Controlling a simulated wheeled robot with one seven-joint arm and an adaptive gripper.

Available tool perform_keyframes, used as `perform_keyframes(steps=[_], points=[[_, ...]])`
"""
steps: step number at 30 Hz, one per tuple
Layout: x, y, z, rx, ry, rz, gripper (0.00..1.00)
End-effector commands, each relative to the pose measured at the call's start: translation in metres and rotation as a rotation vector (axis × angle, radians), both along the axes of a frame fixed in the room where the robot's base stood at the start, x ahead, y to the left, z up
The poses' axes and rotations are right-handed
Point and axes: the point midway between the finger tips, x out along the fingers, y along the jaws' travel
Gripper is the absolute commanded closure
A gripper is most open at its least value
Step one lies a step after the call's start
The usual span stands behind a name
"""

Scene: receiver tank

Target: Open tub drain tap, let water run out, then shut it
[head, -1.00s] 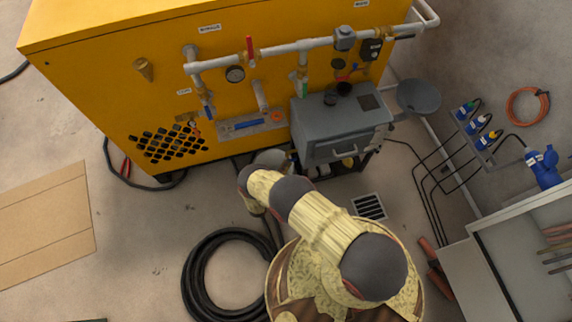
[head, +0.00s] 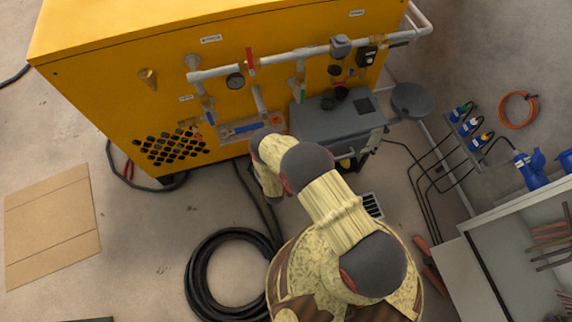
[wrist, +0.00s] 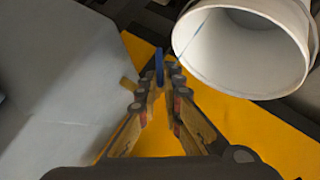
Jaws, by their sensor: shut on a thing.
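The grey tub (head: 338,124) stands against the yellow cabinet (head: 110,75), right of the arm. A grey surface (wrist: 50,80), which looks like the tub's wall, fills the left of the wrist view. My gripper (wrist: 158,82) shows there with its fingertips closed around a narrow blue lever (wrist: 159,62), which looks like the drain tap's handle. A small brass piece (wrist: 127,84) sits left of the fingertips. In the head view my arm hides the gripper and the tap. Water flow is not visible.
A white, open-ended round vessel (wrist: 243,40) is close to the right of the fingers. A coiled black hose (head: 213,275) and a floor grate (head: 372,205) lie near my arm. White pipework (head: 290,50) runs above. Floor at the left is open around cardboard (head: 52,225).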

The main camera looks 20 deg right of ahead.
Motion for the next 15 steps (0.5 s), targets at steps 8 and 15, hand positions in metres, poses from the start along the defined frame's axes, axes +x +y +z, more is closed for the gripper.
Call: perform_keyframes(steps=[8,15], points=[[-0.001,-0.0012,0.0,0.078,0.003,0.001,1.0],[-0.001,-0.0012,-0.0005,0.093,0.002,0.001,1.0]])
